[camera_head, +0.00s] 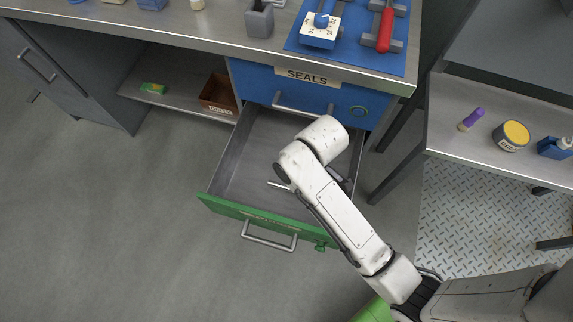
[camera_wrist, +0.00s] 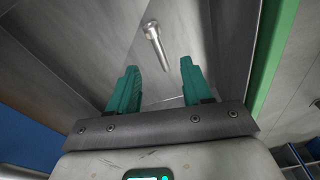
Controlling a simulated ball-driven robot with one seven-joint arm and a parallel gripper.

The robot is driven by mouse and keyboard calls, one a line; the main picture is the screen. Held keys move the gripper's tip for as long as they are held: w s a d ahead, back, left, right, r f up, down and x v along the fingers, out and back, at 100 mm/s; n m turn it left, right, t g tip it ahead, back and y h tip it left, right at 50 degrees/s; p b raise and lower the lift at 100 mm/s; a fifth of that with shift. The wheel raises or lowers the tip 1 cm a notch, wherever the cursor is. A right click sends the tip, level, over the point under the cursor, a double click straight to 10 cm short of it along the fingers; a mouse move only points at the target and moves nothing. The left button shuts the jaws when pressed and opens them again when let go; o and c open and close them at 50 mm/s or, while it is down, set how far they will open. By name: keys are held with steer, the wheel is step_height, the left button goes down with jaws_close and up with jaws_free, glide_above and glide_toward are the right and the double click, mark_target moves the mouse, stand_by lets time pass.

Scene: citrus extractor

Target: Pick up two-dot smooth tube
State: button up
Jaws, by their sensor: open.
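A slim metallic tube (camera_wrist: 156,46) with a wider rounded end lies on the grey floor of the open drawer. It also shows in the head view as a short pale piece (camera_head: 279,185) left of my arm. No dots can be made out on it. My gripper (camera_wrist: 159,78) is open, with its teal fingers spread and nothing between them. In the wrist view the tube is just beyond the fingertips, apart from them. In the head view my arm hides my gripper and part of the drawer.
The open drawer has a green front (camera_head: 262,219) and grey side walls. Above it is a closed blue drawer (camera_head: 283,95) labelled SEALS, under a workbench. A shelf with a brown box (camera_head: 218,95) is at left. A side table with a purple-handled item (camera_head: 471,119) stands at right.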

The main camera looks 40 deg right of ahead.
steer(key=w+a+f+n+b, duration=0.1)
steer(key=w+f+n+b, duration=0.1)
steer(key=w+f, duration=0.15)
glide_above(286, 187)
steer(key=f, duration=0.2)
steer(key=f+b, duration=0.1)
steer(key=f, duration=0.1)
steer(key=shift+s+d, duration=0.2)
steer(key=shift+w+a+f+b, duration=0.1)
steer(key=shift+f+b, duration=0.35)
steer(key=shift+f, duration=1)
steer(key=shift+w+a+f+b, duration=0.1)
steer(key=shift+f+b, duration=0.35)
steer(key=shift+f, duration=1)
jaws_close()
